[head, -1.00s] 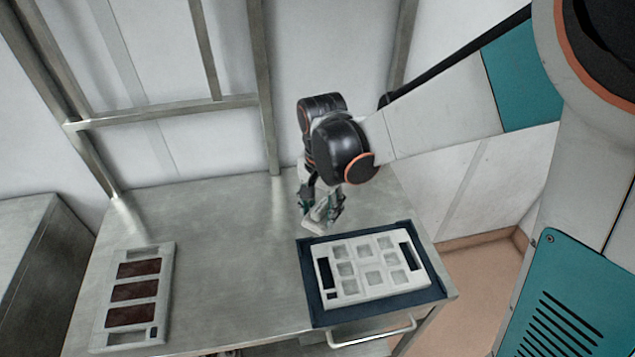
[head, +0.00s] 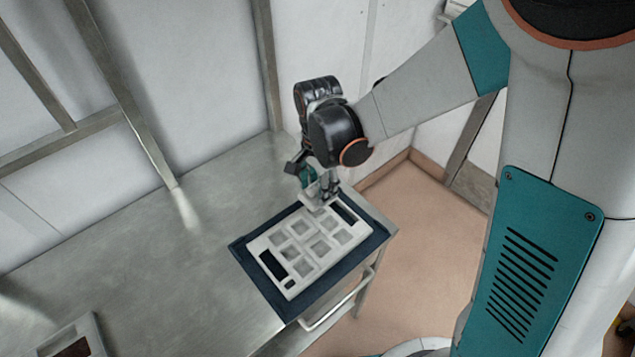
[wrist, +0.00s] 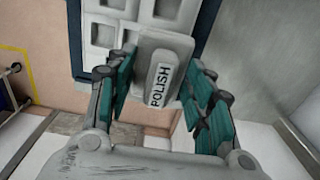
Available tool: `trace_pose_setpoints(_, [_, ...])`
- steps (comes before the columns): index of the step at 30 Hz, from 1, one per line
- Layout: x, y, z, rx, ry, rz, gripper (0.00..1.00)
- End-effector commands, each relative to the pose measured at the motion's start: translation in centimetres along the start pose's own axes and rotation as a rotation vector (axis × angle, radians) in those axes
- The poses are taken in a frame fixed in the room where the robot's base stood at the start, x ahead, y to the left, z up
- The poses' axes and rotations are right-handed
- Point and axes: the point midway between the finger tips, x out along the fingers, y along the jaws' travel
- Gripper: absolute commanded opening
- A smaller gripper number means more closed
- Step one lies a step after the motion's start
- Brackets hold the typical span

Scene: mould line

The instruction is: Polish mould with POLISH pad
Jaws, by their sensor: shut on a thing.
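The pale mould (head: 303,240), a light grey block with several square cavities and dark slots at its two ends, lies flat on a dark blue mat (head: 240,252). My gripper (head: 318,195) is over the far edge of the mould. In the wrist view its teal fingers (wrist: 158,95) are shut on a pale pad (wrist: 163,82) with a label reading POLISH. The pad is at the mould's edge; I cannot tell whether it touches the mould. The mould's near part also shows in the wrist view (wrist: 108,35).
A pale tray (head: 75,340) with brown-red filling is cut off at the lower left. A wall with metal posts (head: 130,100) stands behind the table.

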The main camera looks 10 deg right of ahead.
Motion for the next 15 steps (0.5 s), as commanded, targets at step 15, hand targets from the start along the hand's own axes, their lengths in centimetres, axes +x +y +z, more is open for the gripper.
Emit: trace_pose_setpoints(15, [5.2,0.0,0.0,-0.001,0.0,0.0,0.29])
